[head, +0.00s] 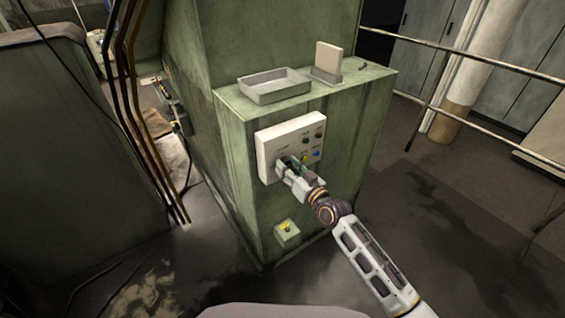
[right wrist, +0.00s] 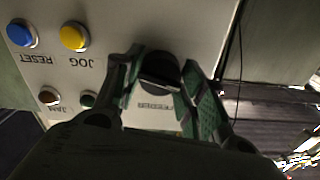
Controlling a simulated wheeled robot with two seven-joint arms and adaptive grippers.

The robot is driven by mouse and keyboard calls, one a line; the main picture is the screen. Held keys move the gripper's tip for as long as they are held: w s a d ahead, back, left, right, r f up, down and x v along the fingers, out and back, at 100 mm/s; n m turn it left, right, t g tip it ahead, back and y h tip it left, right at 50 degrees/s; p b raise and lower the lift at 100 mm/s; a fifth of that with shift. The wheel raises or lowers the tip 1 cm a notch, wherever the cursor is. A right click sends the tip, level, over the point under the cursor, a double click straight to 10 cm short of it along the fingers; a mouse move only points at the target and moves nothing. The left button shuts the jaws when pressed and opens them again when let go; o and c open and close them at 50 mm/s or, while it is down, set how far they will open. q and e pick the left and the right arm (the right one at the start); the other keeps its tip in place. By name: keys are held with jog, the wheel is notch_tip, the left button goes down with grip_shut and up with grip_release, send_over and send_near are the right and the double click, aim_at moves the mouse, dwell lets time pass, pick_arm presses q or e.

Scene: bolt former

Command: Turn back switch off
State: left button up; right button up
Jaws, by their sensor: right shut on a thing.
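A pale control panel (head: 283,137) is fixed to the front of the green machine housing. My right gripper (head: 288,164) is at the lower left of this panel in the head view. In the right wrist view, a round black switch knob (right wrist: 158,68) sits between the green-padded fingers of this gripper (right wrist: 163,88), which are shut on it. Lettering on the panel beside the knob is too blurred to read surely. The gripper hides the knob in the head view. My left gripper is not in view.
The panel also carries a blue RESET button (right wrist: 22,33), a yellow JOG button (right wrist: 74,36) and other buttons. A grey tray (head: 273,86) stands on the housing top. A small box with a yellow button (head: 287,228) is lower down. A railing (head: 480,125) runs at the right.

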jog(key=shift+n, duration=0.5)
jog(key=n, duration=0.2)
jog(key=shift+n, duration=0.4)
jog(key=o, duration=1)
jog(key=shift+c, duration=0.2)
jog(key=o, duration=0.4)
jog(key=shift+c, duration=0.2)
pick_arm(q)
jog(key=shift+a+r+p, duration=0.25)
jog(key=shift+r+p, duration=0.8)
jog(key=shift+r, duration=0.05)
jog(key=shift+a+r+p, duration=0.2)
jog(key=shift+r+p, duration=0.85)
pick_arm(e)
jog(key=v, duration=0.8)
